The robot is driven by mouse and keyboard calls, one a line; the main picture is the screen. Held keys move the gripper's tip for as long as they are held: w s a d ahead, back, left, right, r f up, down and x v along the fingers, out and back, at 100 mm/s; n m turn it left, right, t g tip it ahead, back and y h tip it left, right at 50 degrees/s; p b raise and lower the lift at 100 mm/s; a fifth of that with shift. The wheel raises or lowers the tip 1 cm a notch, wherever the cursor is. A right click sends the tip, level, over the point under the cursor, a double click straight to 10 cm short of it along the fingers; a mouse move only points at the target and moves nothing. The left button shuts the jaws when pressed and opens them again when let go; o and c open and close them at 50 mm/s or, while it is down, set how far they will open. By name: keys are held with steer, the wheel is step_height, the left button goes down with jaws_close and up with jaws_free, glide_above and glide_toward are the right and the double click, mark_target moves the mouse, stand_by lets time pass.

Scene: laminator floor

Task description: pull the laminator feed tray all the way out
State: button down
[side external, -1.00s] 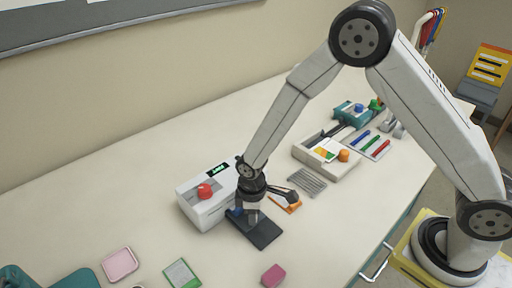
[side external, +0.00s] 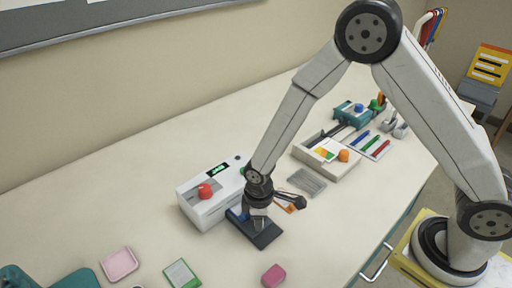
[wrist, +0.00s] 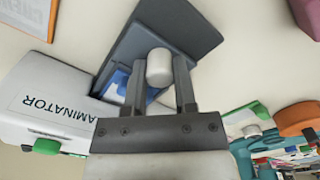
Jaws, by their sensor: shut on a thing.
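The laminator (side external: 212,212) is a white box with a red knob and a green-lit display, left of my gripper. Its dark grey feed tray (side external: 268,238) sticks out on the side facing the camera's lower right, with a blue patch at its inner end. In the wrist view the tray (wrist: 190,22) lies beyond my fingers, beside the laminator body (wrist: 45,100). My gripper (side external: 258,220) is over the tray. In the wrist view my gripper (wrist: 159,80) is shut on a pale round knob (wrist: 159,64) at the tray. The knob's base is hidden.
An orange-edged card (side external: 287,204) and a grey ridged pad (side external: 307,182) lie right of my gripper. A beige tray-like device (side external: 330,165) stands further back. A pink block (side external: 273,275) and a green-edged card (side external: 182,273) lie in front. Bare table lies between them.

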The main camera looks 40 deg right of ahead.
mark_target(271, 239)
steer(key=shift+s, duration=2.35)
steer(key=c, duration=0.7)
jaws_free()
steer(key=shift+s, duration=0.1)
steer(key=shift+r, duration=0.65)
step_height(271, 239, up, 6)
steer(key=shift+r, duration=0.25)
